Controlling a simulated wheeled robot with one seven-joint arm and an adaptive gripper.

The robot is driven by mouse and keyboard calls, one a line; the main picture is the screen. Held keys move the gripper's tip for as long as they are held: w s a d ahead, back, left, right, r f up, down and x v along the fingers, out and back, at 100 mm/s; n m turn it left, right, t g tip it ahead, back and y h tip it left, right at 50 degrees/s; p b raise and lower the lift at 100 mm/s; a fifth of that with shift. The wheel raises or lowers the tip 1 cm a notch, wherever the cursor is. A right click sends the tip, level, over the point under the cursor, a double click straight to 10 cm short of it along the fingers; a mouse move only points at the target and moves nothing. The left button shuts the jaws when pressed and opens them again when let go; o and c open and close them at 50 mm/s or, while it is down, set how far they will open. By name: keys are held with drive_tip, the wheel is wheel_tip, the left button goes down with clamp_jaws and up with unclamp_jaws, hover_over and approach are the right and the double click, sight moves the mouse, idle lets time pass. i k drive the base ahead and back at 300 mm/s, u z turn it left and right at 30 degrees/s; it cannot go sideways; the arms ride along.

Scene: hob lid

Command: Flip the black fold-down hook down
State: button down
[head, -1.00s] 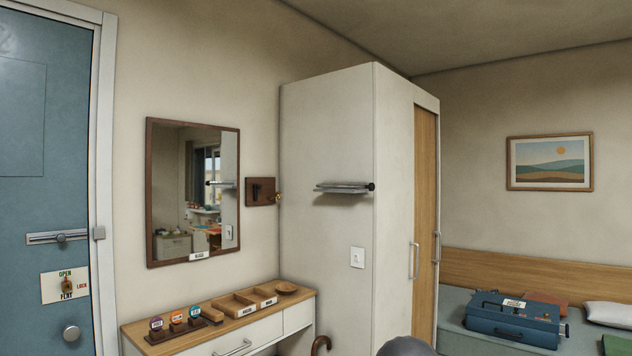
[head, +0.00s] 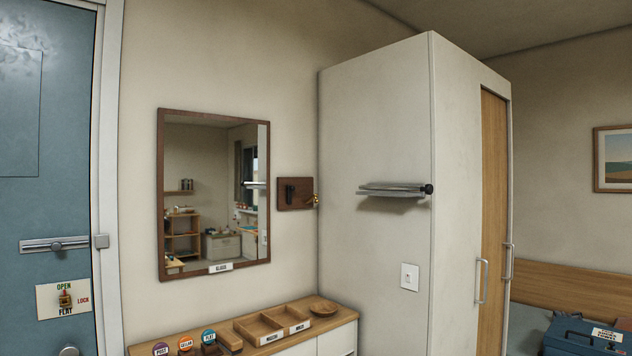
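A small black hook (head: 291,193) is mounted on a dark brown wooden plaque (head: 283,206) on the wall, between the mirror and the white wardrobe. The hook is small in the head view, and I cannot tell for sure whether it is folded up or down. A brass-coloured piece (head: 315,200) sits at the plaque's right edge, close to the wardrobe's side. My gripper is not in view.
A grey folded rack (head: 393,190) with a black end knob juts from the wardrobe side (head: 375,130). A dresser (head: 330,328) with trays and a bowl (head: 323,307) stands below the plaque. The mirror (head: 215,190) hangs left, the blue door (head: 45,130) further left.

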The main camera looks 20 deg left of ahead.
sight(290, 188)
drive_tip(key=u, duration=0.3)
drive_tip(key=i, duration=0.75)
drive_tip(key=u, duration=0.9)
drive_tip(key=i, duration=0.35)
drive_tip(key=u, duration=0.3)
